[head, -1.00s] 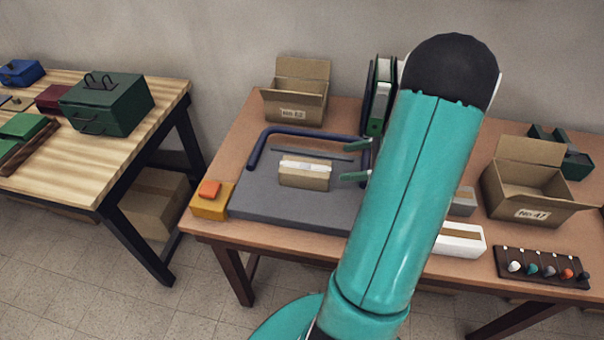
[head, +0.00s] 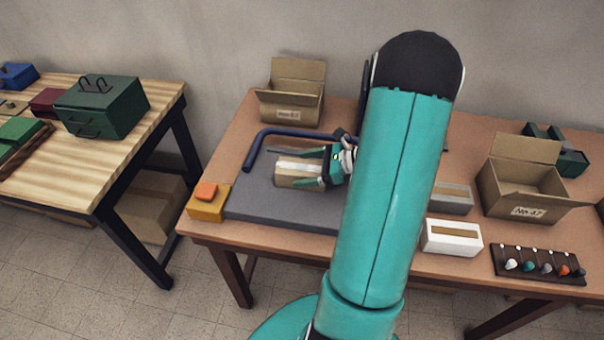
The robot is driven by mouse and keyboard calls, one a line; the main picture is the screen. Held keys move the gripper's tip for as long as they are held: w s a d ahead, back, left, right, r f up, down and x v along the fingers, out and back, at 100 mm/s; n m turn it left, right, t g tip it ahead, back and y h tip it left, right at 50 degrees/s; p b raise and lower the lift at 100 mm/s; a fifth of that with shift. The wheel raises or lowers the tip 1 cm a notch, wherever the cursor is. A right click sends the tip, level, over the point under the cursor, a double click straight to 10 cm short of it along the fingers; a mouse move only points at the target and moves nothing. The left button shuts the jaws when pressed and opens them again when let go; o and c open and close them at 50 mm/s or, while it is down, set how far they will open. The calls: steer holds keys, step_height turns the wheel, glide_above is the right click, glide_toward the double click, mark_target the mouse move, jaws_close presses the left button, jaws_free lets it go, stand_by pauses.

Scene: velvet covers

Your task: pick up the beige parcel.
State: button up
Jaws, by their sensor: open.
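The beige parcel (head: 290,171), a small box with a pale strip on top, sits on a grey mat-like slab (head: 262,206) on the brown table. My gripper (head: 308,168) is open at the parcel's right end, with one green finger on its far side and the other on its near side. I cannot tell whether the fingers touch it. The gripper's palm is right of the parcel, and my teal arm hides the slab's right part.
A dark blue rail (head: 262,144) bends around the slab's back left. A yellow block with an orange top (head: 207,207) is at its left. Open cartons stand at the back (head: 292,100) and right (head: 522,190). White (head: 452,237) and grey (head: 452,200) boxes lie right of my arm.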

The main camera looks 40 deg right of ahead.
steer(key=c, duration=1.4)
steer(key=shift+o, duration=0.2)
